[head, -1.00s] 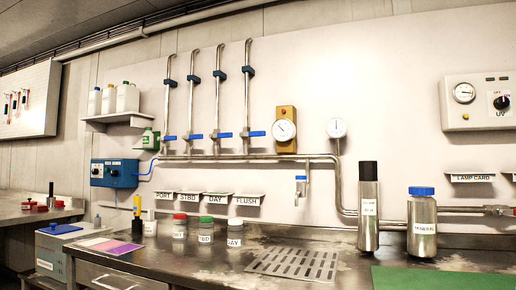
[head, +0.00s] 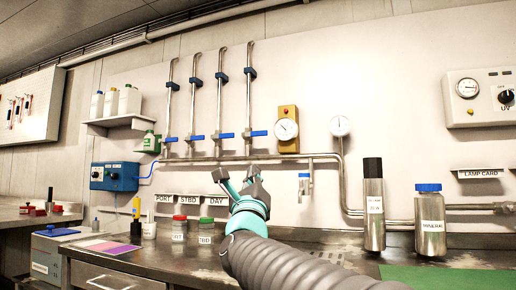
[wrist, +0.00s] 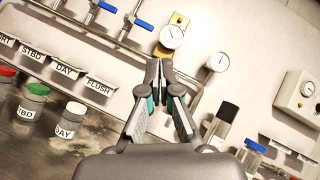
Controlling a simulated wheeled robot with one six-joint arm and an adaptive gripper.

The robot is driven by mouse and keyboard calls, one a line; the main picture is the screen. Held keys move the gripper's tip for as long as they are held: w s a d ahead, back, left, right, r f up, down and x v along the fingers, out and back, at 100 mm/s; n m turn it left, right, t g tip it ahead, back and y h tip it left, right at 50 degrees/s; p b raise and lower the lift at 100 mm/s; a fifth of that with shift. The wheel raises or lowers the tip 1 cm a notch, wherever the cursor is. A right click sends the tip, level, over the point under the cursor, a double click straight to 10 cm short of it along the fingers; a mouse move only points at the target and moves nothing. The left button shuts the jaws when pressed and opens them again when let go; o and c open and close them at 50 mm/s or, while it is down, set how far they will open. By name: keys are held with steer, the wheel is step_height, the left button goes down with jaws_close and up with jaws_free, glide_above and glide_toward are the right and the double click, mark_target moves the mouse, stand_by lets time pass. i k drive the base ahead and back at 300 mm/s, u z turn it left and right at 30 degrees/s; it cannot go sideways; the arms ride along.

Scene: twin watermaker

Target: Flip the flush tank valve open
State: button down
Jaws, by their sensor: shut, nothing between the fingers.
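The flush tank valve is the rightmost of the vertical pipe valves on the wall, and its blue lever (head: 257,133) points sideways to the right, across its upright pipe. The same lever shows at the top of the wrist view (wrist: 143,22). My gripper (head: 238,175) is in front of the wall, below and slightly left of that lever in the head view, and does not appear to touch it. In the wrist view my gripper (wrist: 159,66) has its fingertips together and empty, below the lever. The FLUSH label (wrist: 99,86) shows in the wrist view but is hidden behind my gripper in the head view.
Similar blue levers (head: 225,135) stand to the left. A horizontal pipe (head: 200,159) runs below them. A gauge on a yellow plate (head: 288,129) is close on the right. Labelled jars (head: 206,230) and metal bottles (head: 374,205) stand on the counter.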

mark_target(252, 134)
steer(key=i, duration=0.95)
